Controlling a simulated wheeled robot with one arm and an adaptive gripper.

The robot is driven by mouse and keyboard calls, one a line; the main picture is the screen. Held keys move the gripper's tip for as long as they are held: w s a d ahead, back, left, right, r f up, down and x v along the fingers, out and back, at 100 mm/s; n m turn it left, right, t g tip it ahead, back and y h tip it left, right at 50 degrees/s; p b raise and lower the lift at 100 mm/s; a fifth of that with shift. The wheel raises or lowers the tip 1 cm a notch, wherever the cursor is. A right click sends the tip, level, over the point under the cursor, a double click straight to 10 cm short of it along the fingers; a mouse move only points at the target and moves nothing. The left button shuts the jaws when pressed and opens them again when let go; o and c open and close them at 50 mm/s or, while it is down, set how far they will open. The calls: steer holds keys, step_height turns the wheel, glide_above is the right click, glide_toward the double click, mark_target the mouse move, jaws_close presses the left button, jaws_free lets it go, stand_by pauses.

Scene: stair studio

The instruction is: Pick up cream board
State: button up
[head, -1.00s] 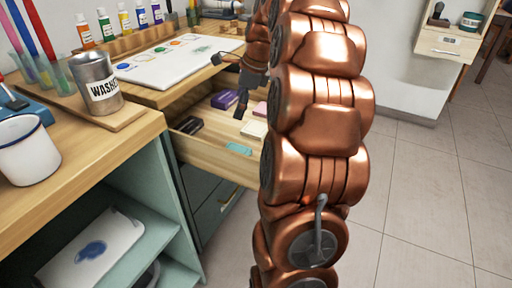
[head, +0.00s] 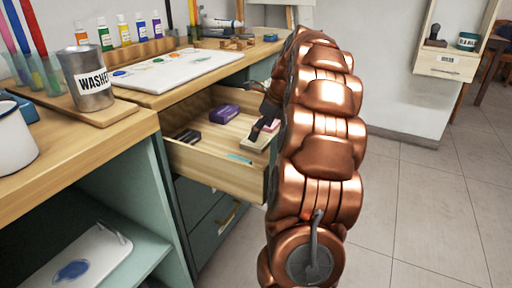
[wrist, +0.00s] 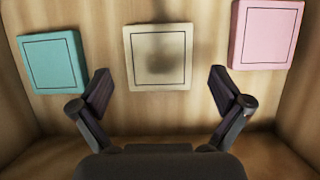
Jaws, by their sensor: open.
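The cream board (wrist: 158,57) is a flat square with a thin dark border line, lying on the wooden drawer floor. In the wrist view it sits at the top middle, with a dark soft shadow on its face. In the head view the cream board (head: 257,143) shows only in part, near my gripper (head: 262,125). In the wrist view my gripper (wrist: 160,92) is open and empty. Its two fingers stand on either side of the board's lower edge, with gaps to both sides. Whether the fingertips are at the board's height cannot be told.
A teal board (wrist: 53,62) lies left of the cream one and a pink board (wrist: 266,34) lies right. The open drawer (head: 215,165) also holds a purple block (head: 224,111) and dark items (head: 187,136). Its walls enclose the boards. A white palette (head: 180,69) lies on the worktop.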

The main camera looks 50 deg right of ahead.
steer(key=b+x, duration=0.1)
steer(key=x, duration=0.2)
steer(key=shift+s+a+f, duration=0.1)
steer(key=shift+f, duration=0.05)
steer(key=shift+c, duration=0.3)
steer(key=c, duration=0.9)
steer(key=shift+r, duration=0.25)
step_height(320, 180, up, 10)
steer(key=p, duration=0.5)
step_height(320, 180, up, 5)
steer(key=p, duration=0.5)
glide_above(258, 141)
steer(key=shift+f, duration=0.1)
